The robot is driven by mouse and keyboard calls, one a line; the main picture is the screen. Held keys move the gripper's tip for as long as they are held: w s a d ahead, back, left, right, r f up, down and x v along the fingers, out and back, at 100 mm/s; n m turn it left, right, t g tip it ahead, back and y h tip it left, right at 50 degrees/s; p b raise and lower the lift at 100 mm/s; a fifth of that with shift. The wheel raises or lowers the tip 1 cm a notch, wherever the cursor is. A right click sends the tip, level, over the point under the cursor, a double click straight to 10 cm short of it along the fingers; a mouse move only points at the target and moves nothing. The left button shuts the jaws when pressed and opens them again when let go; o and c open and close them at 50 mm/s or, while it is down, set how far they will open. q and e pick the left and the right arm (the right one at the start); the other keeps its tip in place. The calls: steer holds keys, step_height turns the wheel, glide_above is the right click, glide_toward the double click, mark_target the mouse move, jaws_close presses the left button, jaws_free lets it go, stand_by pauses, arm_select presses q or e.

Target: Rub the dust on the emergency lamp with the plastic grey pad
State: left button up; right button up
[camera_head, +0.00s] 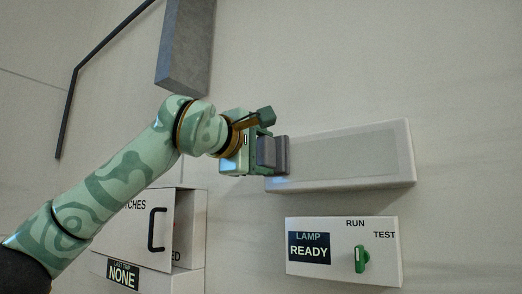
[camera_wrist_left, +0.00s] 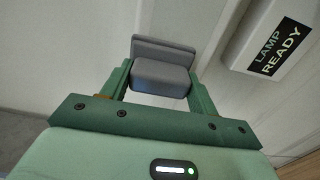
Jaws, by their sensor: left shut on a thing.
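The emergency lamp (camera_head: 392,152) is a long white box with a greyish front panel, mounted on the wall right of centre in the head view. The panel looks slightly darker than its rim; I cannot make out single dust marks. My left gripper (camera_head: 258,152) is at the lamp's left end, shut on the grey pad (camera_head: 282,155). In the left wrist view the pad (camera_wrist_left: 162,75) sits between the two green fingers. The pad overlaps the lamp's left end in the head view; I cannot tell whether it touches. My right gripper is not in view.
Below the lamp is a white box (camera_head: 300,270) reading "LAMP READY", with a green RUN/TEST switch (camera_head: 361,259). At the lower left is a white cabinet (camera_head: 185,201) with a black handle (camera_head: 156,230). A grey block (camera_head: 186,45) and a dark rail (camera_head: 72,90) are on the wall above.

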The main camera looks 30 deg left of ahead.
mark_target(281, 149)
arm_select(q)
steer(key=shift+s+d+b, duration=0.15)
steer(key=shift+d+b, duration=0.05)
steer(key=shift+d, duration=0.75)
steer(key=shift+s+d+b, duration=0.1)
steer(key=shift+d+b, duration=0.1)
steer(key=shift+d, duration=0.9)
steer(key=shift+w+a+p, duration=0.2)
steer(key=shift+a, duration=0.85)
steer(key=shift+w+a+p, duration=0.15)
steer(key=shift+w+a, duration=0.05)
steer(key=shift+a, duration=0.85)
steer(key=shift+s+f+b, duration=0.1)
steer(key=shift+s+b, duration=0.35)
steer(key=shift+s, duration=0.1)
steer(key=shift+s+a+b, duration=0.2)
steer(key=shift+s+b, duration=0.15)
steer(key=shift+s, duration=0.8)
steer(key=shift+s+a+b, duration=0.15)
steer(key=shift+s+b, duration=0.15)
steer(key=shift+s, duration=0.85)
